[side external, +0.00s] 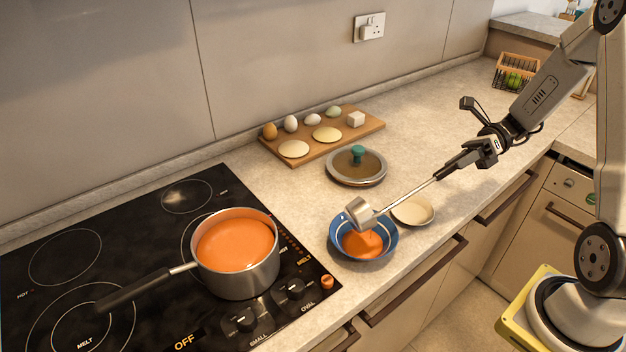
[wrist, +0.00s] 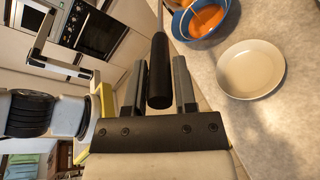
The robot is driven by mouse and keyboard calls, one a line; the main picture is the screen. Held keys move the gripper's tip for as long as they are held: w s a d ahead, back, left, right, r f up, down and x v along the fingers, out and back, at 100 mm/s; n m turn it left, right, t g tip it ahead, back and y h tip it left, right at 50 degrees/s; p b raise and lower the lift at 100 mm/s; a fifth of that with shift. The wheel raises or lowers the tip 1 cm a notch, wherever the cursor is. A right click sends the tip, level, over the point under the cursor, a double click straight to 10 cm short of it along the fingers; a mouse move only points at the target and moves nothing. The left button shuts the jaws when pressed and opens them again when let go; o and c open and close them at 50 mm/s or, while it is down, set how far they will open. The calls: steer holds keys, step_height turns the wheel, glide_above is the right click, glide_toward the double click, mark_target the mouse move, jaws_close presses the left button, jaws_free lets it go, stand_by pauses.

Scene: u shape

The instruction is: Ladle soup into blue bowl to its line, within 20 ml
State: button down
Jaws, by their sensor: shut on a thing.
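My gripper (side external: 486,152) is shut on the black handle of the ladle (side external: 362,213); the handle also shows between the fingers in the wrist view (wrist: 160,75). The ladle's metal cup is over the blue bowl (side external: 335,248), tilted above its left part. Orange soup (side external: 362,243) lies in the bowl, with a pale line around the inner wall above it. The inside of the ladle cup is hidden from this side. The bowl shows partly in the wrist view (wrist: 183,28). The pot (side external: 237,276) on the hob holds much orange soup (side external: 235,244).
A pale plate (side external: 413,211) sits right of the bowl. A glass lid (side external: 357,168) with a green knob lies behind it. A wooden board (side external: 320,141) with eggs and flat rounds is at the back.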

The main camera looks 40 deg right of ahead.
steer(key=shift+s+d+f+y, duration=0.1)
steer(key=shift+d+f+y, duration=0.15)
steer(key=shift+f+y, duration=0.35)
steer(key=shift+d+f+y, duration=0.25)
steer(key=shift+f, duration=0.6)
steer(key=shift+s+d+f+y, duration=0.1)
steer(key=shift+d+f+y, duration=0.15)
steer(key=shift+f+y, duration=0.35)
stand_by(0.9)
steer(key=shift+d+f+t+y, duration=0.2)
steer(key=shift+f+y, duration=0.2)
steer(key=shift+f, duration=0.6)
steer(key=shift+d+f+t+y, duration=0.2)
steer(key=shift+f+y, duration=0.15)
steer(key=shift+f, duration=0.6)
steer(key=shift+a+f+t+y, duration=0.1)
steer(key=shift+f+t+y, duration=0.15)
steer(key=shift+y, duration=0.45)
stand_by(1.5)
